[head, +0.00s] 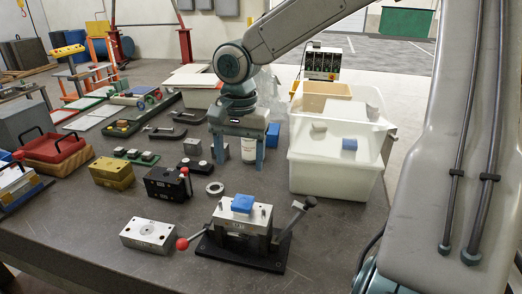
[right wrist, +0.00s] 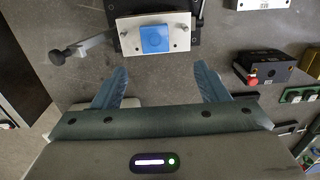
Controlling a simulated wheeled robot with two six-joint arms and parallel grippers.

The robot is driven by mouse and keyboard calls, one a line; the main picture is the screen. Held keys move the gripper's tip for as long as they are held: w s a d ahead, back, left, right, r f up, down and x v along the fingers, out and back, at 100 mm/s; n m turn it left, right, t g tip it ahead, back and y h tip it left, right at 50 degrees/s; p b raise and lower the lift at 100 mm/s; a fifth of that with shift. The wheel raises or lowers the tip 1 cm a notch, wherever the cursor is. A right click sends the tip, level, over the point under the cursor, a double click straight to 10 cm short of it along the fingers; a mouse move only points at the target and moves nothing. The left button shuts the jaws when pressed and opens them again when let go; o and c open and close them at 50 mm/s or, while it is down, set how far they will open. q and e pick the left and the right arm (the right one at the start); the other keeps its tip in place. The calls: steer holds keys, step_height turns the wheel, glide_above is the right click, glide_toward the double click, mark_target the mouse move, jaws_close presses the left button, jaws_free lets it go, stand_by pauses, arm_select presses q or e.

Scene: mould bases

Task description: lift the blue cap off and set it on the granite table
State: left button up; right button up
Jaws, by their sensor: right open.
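The blue cap (head: 243,203) lies on top of a steel mould block (head: 231,222), which sits in a black clamp base (head: 265,261) near the front of the granite table (head: 87,228). In the right wrist view the cap (right wrist: 155,39) shows near the top, on the block's plate (right wrist: 127,33). My right gripper (head: 240,163) is open and empty, behind and above the cap in the head view. In the right wrist view its fingers (right wrist: 160,76) are spread wider than the cap and apart from it. My left gripper is not in view.
Another steel block (head: 148,234) lies to the left, with a black block (head: 168,183) and a ring (head: 214,188) behind. A white bin (head: 330,178) stands right. Bare table shows at front left.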

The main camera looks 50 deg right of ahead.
mark_target(244, 199)
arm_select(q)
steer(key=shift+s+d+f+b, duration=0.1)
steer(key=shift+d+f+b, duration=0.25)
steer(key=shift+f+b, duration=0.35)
arm_select(e)
steer(key=f, duration=1)
steer(key=shift+s+f, duration=0.2)
steer(key=shift+s, duration=0.05)
